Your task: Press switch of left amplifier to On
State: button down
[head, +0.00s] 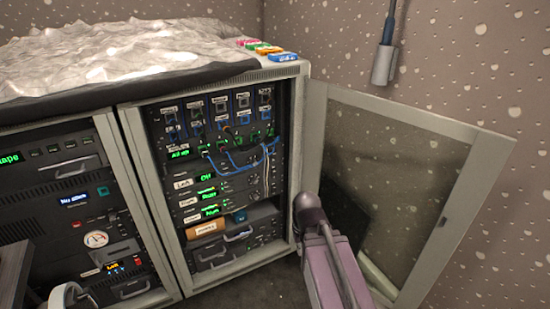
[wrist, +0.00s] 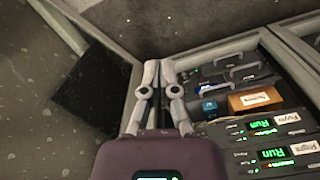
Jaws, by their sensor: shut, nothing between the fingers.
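The left amplifier (head: 184,183) is a black rack unit labelled Left in the head view. Its green display seems to read Off. Its switch is too small to make out. The right amplifier (head: 190,200) sits just below it with a lit green display, and a third similar unit (head: 193,215) is under that. In the wrist view the right amplifier (wrist: 295,154) shows Run; the left amplifier is not visible there. My gripper (wrist: 159,66) is shut and empty, apart from the units, beside the rack's side edge. In the head view its fingers cannot be made out.
The rack cabinet's glass door (head: 405,160) stands open to the right, near my arm. Blue cables (head: 235,160) hang above the amplifiers. An orange-brown labelled box (head: 205,229) and drawers lie below.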

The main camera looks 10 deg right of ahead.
jog(key=shift+a, duration=0.1)
jog(key=w+a+r+m+t+y+b, duration=0.1)
jog(key=w+a+t+y+b, duration=0.3)
jog(key=w, duration=0.3)
jog(key=w+a+m+t+y+b, duration=0.1)
jog(key=w+a+t+y+b, duration=0.25)
jog(key=w+y, duration=0.2)
jog(key=w+d+r+m+t+h+b, duration=0.3)
jog(key=w+d+r+m+t+b, duration=0.2)
jog(key=w+d+m+t, duration=0.5)
jog(key=shift+w+d+r+m+t+b, duration=0.25)
jog(key=shift+w+r+m+t+b, duration=0.35)
jog(key=shift+m, duration=0.5)
jog(key=shift+w+r, duration=0.2)
